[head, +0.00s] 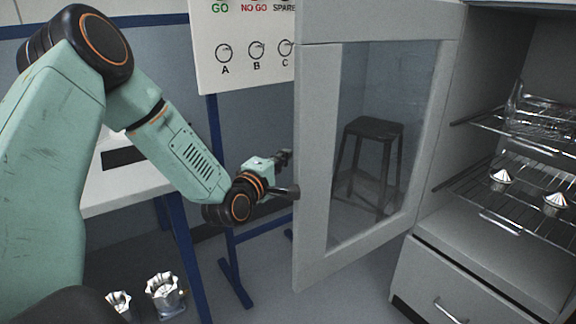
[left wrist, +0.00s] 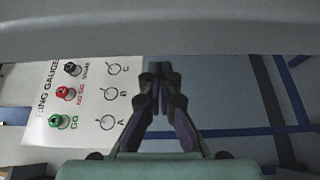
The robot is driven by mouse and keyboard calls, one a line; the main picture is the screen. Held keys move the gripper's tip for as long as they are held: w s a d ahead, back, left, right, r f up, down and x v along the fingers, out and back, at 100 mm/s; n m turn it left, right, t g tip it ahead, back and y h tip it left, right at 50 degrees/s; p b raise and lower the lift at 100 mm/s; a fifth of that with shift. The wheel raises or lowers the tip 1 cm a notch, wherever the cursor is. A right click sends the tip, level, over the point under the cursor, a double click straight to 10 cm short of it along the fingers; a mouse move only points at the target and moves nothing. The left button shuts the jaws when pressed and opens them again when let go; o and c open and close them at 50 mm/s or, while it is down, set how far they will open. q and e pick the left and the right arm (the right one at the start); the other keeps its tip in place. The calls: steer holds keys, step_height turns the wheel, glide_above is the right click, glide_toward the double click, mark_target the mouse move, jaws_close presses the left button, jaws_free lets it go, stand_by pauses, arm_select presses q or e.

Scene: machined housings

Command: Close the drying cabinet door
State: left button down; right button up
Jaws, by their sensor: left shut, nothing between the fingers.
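The drying cabinet door (head: 312,150) stands wide open in the head view, a grey frame around a clear glass pane. The cabinet (head: 470,250) is at the right, its inside exposed. My left gripper (head: 284,158) is shut and empty, close to the door's free edge on its left side. I cannot tell whether it touches the door. A dark rounded bar shows just below the gripper against the door edge. In the left wrist view the closed fingers (left wrist: 160,75) point up toward a broad grey band across the top, probably the door. My right gripper is not in view.
Wire shelves (head: 520,225) in the cabinet hold several small metal parts. A drawer (head: 440,290) is below. A dark stool (head: 372,130) shows through the glass. A gauge board (head: 240,65) stands behind my arm. Metal housings (head: 165,295) are at lower left.

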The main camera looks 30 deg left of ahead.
arm_select(q)
steer(key=shift+s+d+r, duration=0.1)
steer(key=shift+s+d, duration=0.15)
steer(key=shift+d, duration=0.5)
steer(key=shift+d, duration=0.2)
